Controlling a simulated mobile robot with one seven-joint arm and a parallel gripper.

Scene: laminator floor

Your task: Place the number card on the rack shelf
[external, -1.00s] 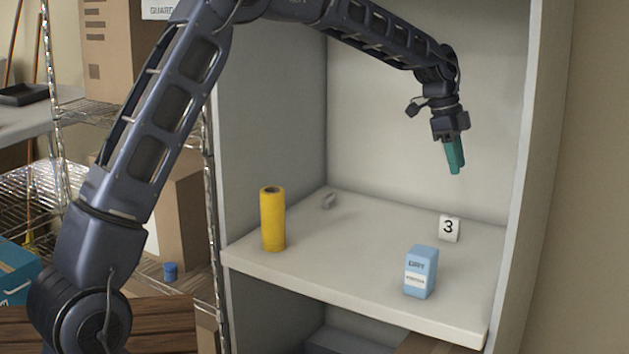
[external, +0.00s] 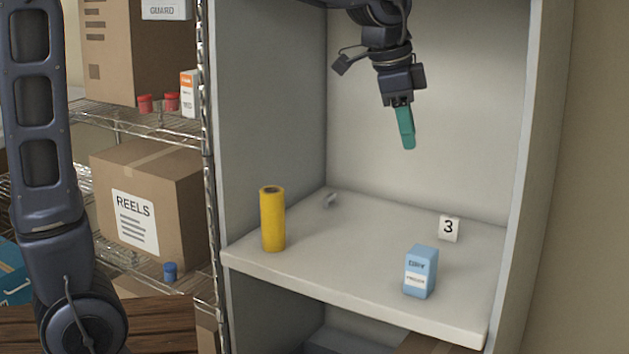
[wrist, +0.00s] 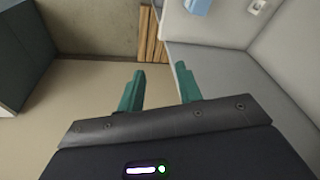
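The white number card (external: 449,228) with a black 3 stands upright on the pale shelf (external: 340,265) of the cabinet, towards its back right. In the wrist view a small white thing at the top edge, likely the card (wrist: 257,6), is partly cut off. My gripper (external: 407,147) hangs in the air well above the shelf, up and left of the card and apart from it. In the wrist view its two teal fingers (wrist: 161,78) are spread with nothing between them.
A yellow roll (external: 272,219) stands at the shelf's left, and a blue box (external: 421,271) stands at the front right, before the card. A wire rack (external: 135,128) with cartons stands left of the cabinet.

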